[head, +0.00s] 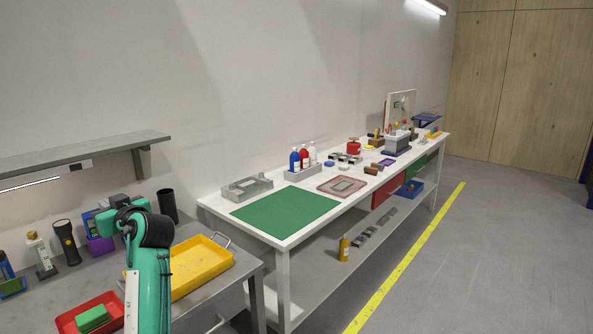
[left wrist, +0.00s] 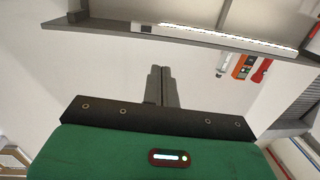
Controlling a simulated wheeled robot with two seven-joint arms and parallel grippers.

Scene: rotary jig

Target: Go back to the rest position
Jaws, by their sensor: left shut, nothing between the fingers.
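My left arm, teal with black joints, rises at the lower left of the head view, in front of the grey bench. In the left wrist view my left gripper (left wrist: 160,87) has its two dark fingers together, with nothing between them. Its fingers point toward a pale wall, below a grey shelf (left wrist: 197,36) with a lit strip. They appear clear of any object. In the head view the arm's own joints partly hide the gripper. My right gripper is in neither view.
The grey bench holds a yellow tray (head: 203,270), a red tray (head: 70,322) with a green block (head: 93,318), a black flashlight (head: 66,240) and a black cup (head: 167,204). A wall shelf (head: 80,152) hangs above. A white table with a green mat (head: 285,212) stands right; floor beyond is clear.

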